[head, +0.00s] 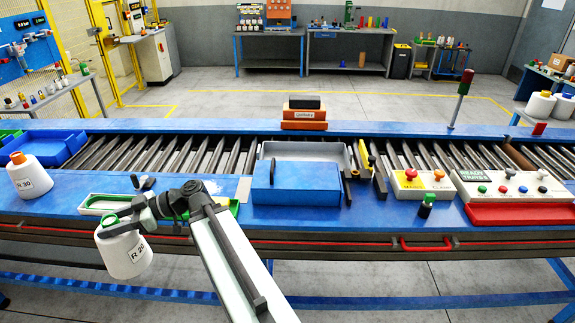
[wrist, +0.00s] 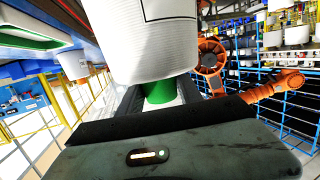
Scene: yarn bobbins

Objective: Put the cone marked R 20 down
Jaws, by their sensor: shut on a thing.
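The white cone marked R 20 (head: 125,256) hangs below my gripper (head: 113,226) in the head view, label facing the camera. It appears in front of the blue bench's front edge, with no support visible under it. My gripper is shut on its green tip (wrist: 160,93), which shows between the fingers in the wrist view. The cone's white body (wrist: 152,45) fills the top middle there, partly cut off by the frame.
A white cone marked R 30 (head: 31,178) with an orange tip stands on the bench at left. A green-rimmed tray (head: 106,201) lies behind my gripper. A blue box (head: 296,184), a button panel (head: 423,184) and a red tray (head: 520,214) sit to the right.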

